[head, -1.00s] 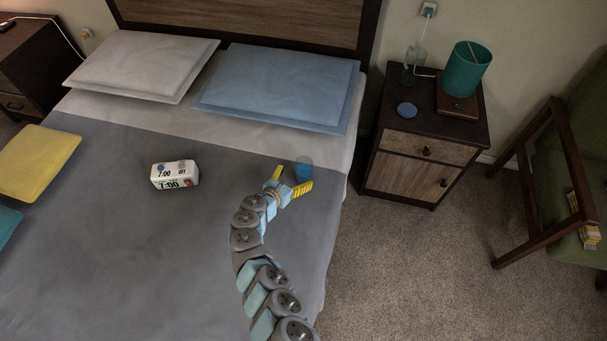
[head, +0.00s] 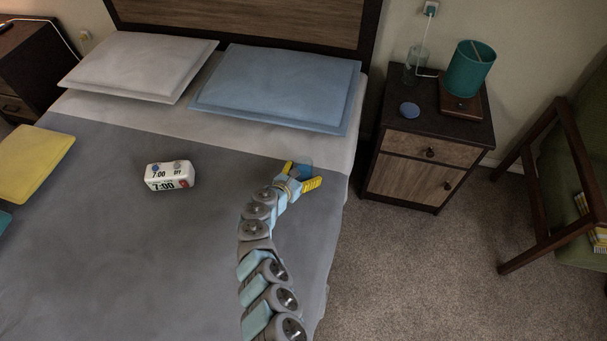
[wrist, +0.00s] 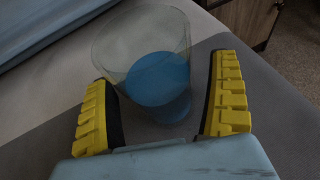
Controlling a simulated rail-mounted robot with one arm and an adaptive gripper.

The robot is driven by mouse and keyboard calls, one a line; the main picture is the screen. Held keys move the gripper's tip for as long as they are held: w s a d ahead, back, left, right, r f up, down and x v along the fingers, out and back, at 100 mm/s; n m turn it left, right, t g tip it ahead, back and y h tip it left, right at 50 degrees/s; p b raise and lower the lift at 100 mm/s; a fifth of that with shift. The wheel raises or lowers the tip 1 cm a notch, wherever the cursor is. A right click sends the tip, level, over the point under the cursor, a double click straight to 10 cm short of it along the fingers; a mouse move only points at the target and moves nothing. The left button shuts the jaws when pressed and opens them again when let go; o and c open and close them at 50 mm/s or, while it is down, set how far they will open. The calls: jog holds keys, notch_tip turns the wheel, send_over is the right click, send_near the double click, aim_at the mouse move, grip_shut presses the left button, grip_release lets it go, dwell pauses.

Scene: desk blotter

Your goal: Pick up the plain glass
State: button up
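A clear glass (head: 305,166) with blue in its lower part stands on the bed near its right edge. In the wrist view the glass (wrist: 150,55) is between the two yellow fingers of my gripper (wrist: 162,78), leaning in the picture. A gap shows between the glass and each finger, so my gripper is open around it. In the head view my gripper (head: 303,174) partly hides the glass. Another clear glass (head: 413,68) stands at the back of the nightstand, behind a thin white cable.
Pillows are at the headboard, a yellow cushion (head: 30,160) at far left. The nightstand (head: 452,127) holds a teal lamp (head: 469,68) and a blue disc (head: 409,110). A chair (head: 550,190) stands right.

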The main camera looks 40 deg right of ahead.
jog(key=c, duration=1.2)
jog(key=shift+c, duration=0.3)
jog(key=shift+r, duration=0.15)
